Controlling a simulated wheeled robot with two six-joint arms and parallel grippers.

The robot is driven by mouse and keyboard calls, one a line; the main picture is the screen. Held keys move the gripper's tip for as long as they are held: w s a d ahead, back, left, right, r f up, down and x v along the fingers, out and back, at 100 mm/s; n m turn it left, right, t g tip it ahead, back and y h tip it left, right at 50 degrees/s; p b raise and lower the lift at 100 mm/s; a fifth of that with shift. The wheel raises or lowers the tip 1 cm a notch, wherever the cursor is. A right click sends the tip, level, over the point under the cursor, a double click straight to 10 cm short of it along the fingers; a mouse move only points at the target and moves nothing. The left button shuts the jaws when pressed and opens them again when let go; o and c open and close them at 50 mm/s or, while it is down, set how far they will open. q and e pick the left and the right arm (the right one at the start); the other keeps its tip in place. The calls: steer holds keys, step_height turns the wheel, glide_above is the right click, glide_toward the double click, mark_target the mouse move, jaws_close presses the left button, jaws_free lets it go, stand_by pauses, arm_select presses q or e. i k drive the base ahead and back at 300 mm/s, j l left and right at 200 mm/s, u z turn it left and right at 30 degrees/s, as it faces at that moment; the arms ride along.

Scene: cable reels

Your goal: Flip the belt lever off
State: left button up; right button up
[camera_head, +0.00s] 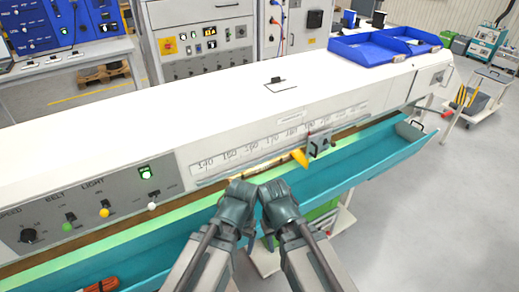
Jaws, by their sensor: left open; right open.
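The white machine's front panel (85,222) stands at the left. Under the BELT label is a small switch with a green knob (68,224), the belt lever; its exact tilt is too small to tell. My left gripper (240,190) and my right gripper (275,192) are side by side near the middle, in front of the machine's ruler strip. Both are open, with no object visible in them. Both are well to the right of the belt lever and apart from it.
Close to the belt lever are a black speed dial (28,235), a yellow light lever (104,210), a white-knobbed switch (153,205) and a lit green rocker (145,172). A teal trough (375,162) runs along the machine's front. Blue trays (375,48) sit on top.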

mark_target(67, 227)
steer(key=u, duration=1.75)
